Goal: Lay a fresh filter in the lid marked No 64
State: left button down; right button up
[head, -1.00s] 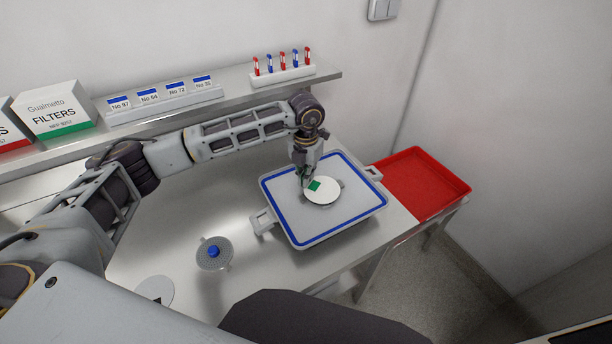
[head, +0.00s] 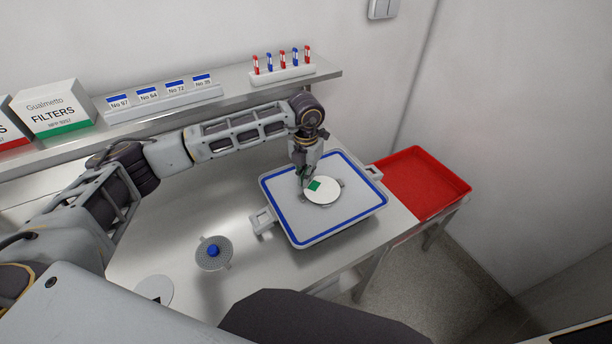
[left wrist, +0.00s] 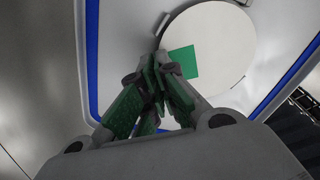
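A white round filter (head: 325,197) with a green square mark is over the middle of an upturned lid (head: 345,222) with a blue seal around its rim. I cannot tell whether it lies flat or hangs slightly above the lid. My left gripper (head: 304,183) comes down at the filter's left edge, its fingers close together. In the left wrist view the fingertips (left wrist: 161,66) meet at the edge of the filter (left wrist: 218,35), beside the green square, and appear to pinch it. No number shows on the lid. My right gripper is out of view.
A perforated disc (head: 213,258) with a blue knob and a white disc (head: 149,288) with a black mark lie on the bench. A red tray (head: 425,183) stands right. The shelf holds number cards (head: 148,95), a filters box (head: 52,109) and a pen rack (head: 284,75).

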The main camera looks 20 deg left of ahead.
pick_arm(q)
jog(key=shift+f+b, duration=0.3)
jog(key=shift+f, duration=0.05)
dwell(0.5)
dwell(0.3)
jog(key=c, duration=1.6)
grip_release()
jog(key=shift+o, duration=0.4)
jog(key=o, duration=0.4)
jog(key=shift+o, duration=0.2)
jog(key=shift+r, duration=0.25)
jog(key=shift+r+p, duration=0.75)
jog(key=shift+r, duration=0.65)
jog(key=shift+r+p, duration=0.8)
jog(key=shift+r, duration=1.1)
